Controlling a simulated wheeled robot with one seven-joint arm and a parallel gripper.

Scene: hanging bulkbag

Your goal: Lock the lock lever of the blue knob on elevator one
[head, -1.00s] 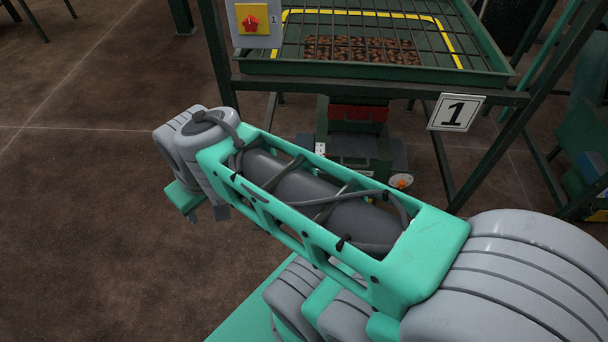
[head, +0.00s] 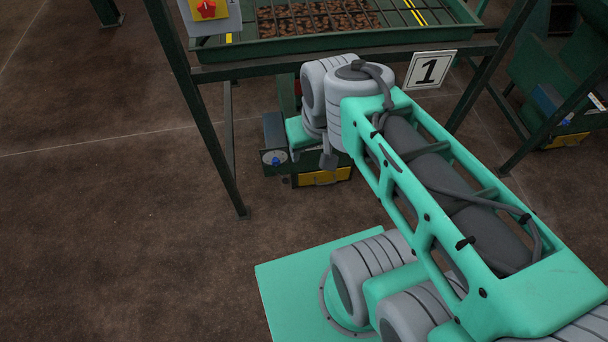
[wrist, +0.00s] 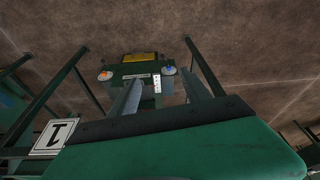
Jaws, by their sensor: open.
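The blue knob (head: 275,161) sits on a pale round plate at the left of the low green elevator base, under the frame with the "1" sign (head: 430,70). In the wrist view, which is upside down, the blue knob (wrist: 168,71) is right of centre. Its lock lever is too small to make out. My gripper (wrist: 162,82) is open and empty, its two grey fingers pointing toward the elevator base, with the blue knob beyond and between them, apart from it. In the head view the gripper is mostly hidden behind my arm.
An orange knob (wrist: 104,75) is on the base's other side. Green legs (head: 190,100) and a tray (head: 290,45) of brown pieces stand around and above the base. A red switch on a yellow plate (head: 207,9) is upper left. The brown floor at left is clear.

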